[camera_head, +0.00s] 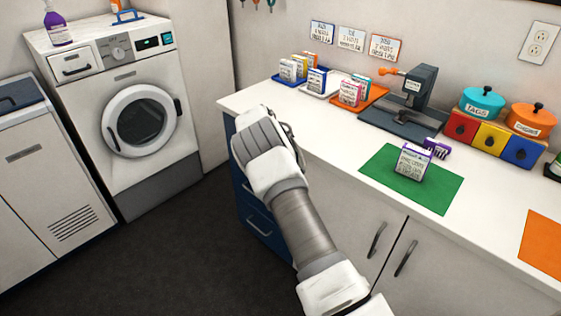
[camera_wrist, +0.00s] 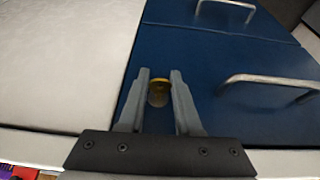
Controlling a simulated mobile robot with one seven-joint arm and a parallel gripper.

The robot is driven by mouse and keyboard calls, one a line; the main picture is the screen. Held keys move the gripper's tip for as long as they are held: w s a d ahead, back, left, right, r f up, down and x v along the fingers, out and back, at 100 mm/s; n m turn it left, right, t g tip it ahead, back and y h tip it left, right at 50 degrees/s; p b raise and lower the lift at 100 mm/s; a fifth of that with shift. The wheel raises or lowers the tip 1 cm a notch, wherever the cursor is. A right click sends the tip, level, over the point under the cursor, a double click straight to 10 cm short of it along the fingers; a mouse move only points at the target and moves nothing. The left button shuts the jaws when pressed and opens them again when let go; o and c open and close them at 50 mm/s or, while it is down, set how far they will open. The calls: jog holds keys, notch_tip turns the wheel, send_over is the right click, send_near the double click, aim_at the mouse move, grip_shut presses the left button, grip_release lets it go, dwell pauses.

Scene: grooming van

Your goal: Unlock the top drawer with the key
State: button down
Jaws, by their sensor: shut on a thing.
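The blue drawer unit (camera_head: 258,215) stands under the left end of the white counter, partly hidden by my arm. In the wrist view, the top drawer's blue front (camera_wrist: 228,115) has a silver bar handle (camera_wrist: 270,80) on its right. My gripper (camera_wrist: 159,82) is in front of the left part of this drawer front. It is shut on a small brass-yellow piece, seemingly the key (camera_wrist: 158,84), between its fingertips. Most of the key is hidden, and I cannot tell whether it touches or sits in a lock. In the head view my arm hides the fingers.
A lower drawer handle (camera_wrist: 228,8) shows farther off. White cupboard doors (camera_head: 345,222) adjoin the drawers. The counter (camera_head: 330,135) above carries trays of packets, a green mat (camera_head: 440,192) and a press (camera_head: 412,95). A washing machine (camera_head: 125,90) stands left, with clear dark floor before it.

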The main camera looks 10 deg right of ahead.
dwell(0.3)
jog(key=c, duration=0.6)
grip_release()
jog(key=shift+r, duration=0.1)
jog(key=p+v, duration=0.1)
jog(key=v, duration=1.6)
jog(key=shift+p, duration=0.3)
jog(key=shift+s+a, duration=0.1)
jog(key=shift+a, duration=0.05)
jog(key=s+d+r+n+t+y+p, duration=0.1)
jog(key=s+d+r+n+y+p, duration=0.15)
jog(key=s+r, duration=0.7)
jog(key=s+d+r+n+y+p, duration=0.1)
jog(key=s+d+r, duration=0.2)
jog(key=s+r, duration=0.65)
jog(key=s+r+n+t+p, duration=0.2)
jog(key=s+n, duration=0.5)
jog(key=s, duration=1.7)
jog(key=shift+s+a+r+p, duration=0.25)
jog(key=shift+s+a+p, duration=0.1)
jog(key=shift+a, duration=0.15)
